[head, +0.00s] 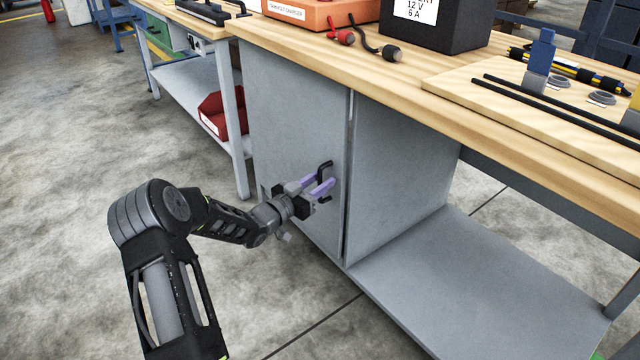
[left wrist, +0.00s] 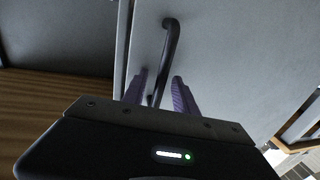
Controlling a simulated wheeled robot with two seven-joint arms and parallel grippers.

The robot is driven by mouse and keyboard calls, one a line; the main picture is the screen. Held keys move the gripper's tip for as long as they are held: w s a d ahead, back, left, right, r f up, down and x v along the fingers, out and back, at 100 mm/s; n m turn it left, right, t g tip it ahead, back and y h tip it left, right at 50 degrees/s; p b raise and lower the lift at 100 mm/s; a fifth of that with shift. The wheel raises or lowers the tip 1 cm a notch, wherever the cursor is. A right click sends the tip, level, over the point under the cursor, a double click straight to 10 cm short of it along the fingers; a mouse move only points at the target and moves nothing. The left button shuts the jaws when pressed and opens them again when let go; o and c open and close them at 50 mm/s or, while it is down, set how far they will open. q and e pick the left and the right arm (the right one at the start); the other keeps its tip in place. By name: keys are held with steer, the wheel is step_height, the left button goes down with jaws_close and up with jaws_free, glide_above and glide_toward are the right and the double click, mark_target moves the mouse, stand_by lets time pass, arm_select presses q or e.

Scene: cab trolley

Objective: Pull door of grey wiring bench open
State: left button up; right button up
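The grey wiring bench has a flat grey door (head: 290,120) below its wooden top, and the door looks shut or nearly so. A black bar handle (head: 324,168) stands on the door near its right edge; it also shows in the left wrist view (left wrist: 171,42). My left gripper (head: 318,185) is at the handle, its purple fingers pointing toward the door. In the left wrist view the fingers (left wrist: 160,85) are apart, with the handle between them and gaps visible on both sides. My right gripper is not in view.
The wooden benchtop (head: 400,92) overhangs the door and carries an orange charger box (head: 310,12), a black battery (head: 430,25) and cable clamps. An open lower shelf (head: 480,290) is right of the cabinet. A red bin (head: 222,116) sits left. The floor before the door is clear.

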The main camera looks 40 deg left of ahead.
arm_select(q)
jaws_close()
stand_by(1.4)
